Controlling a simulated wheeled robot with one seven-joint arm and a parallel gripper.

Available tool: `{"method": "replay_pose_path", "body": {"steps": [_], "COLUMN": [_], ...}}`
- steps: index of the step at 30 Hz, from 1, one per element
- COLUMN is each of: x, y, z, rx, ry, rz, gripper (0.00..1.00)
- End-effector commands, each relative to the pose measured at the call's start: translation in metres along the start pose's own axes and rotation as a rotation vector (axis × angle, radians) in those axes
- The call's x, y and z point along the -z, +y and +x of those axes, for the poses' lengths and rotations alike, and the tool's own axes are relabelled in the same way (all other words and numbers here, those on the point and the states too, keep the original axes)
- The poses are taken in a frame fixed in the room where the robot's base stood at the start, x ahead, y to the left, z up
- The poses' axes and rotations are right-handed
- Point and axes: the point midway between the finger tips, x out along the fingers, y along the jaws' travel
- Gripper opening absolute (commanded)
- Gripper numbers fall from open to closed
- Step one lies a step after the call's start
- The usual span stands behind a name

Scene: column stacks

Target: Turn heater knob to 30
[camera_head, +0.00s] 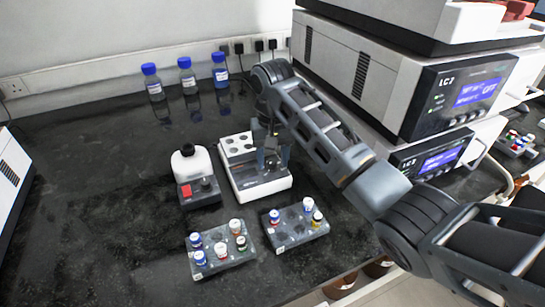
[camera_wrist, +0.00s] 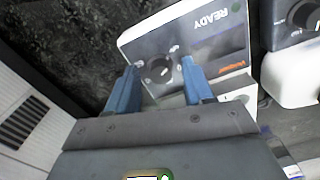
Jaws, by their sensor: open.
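The white heater unit (camera_head: 225,150) stands mid-bench, with several round wells on top and a dark front panel. In the wrist view its panel (camera_wrist: 205,50) shows an upside-down "READY" label, a green spot, and a round dark knob (camera_wrist: 160,70) with small pale dial marks. The knob's pointer setting is too small to read. My gripper (camera_head: 270,160) is above the heater's front end, pointing down. In the wrist view its blue fingers (camera_wrist: 160,66) are apart, one on each side of the knob. I cannot tell whether they touch it.
Two vial racks (camera_head: 222,262) (camera_head: 291,236) lie in front. Blue-capped bottles (camera_head: 186,76) stand behind. LC7 instruments (camera_head: 420,95) rise at right.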

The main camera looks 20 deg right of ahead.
Motion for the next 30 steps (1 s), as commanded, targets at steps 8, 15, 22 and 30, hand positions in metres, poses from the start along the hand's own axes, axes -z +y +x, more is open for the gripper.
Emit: {"method": "replay_pose_path", "body": {"steps": [8, 15, 22, 30], "x": [0.0001, 0.0002, 0.0002, 0.0001], "y": [-0.0001, 0.0, -0.0001, -0.0006], "z": [-0.0004, -0.0005, -0.0011, -0.005], "rx": [0.0, 0.0, 0.0, 0.001], "ry": [0.001, 0.001, 0.001, 0.0], "rz": [0.0, 0.0, 0.003, 0.079], "gripper": [0.29, 0.06, 0.0, 0.0]}}
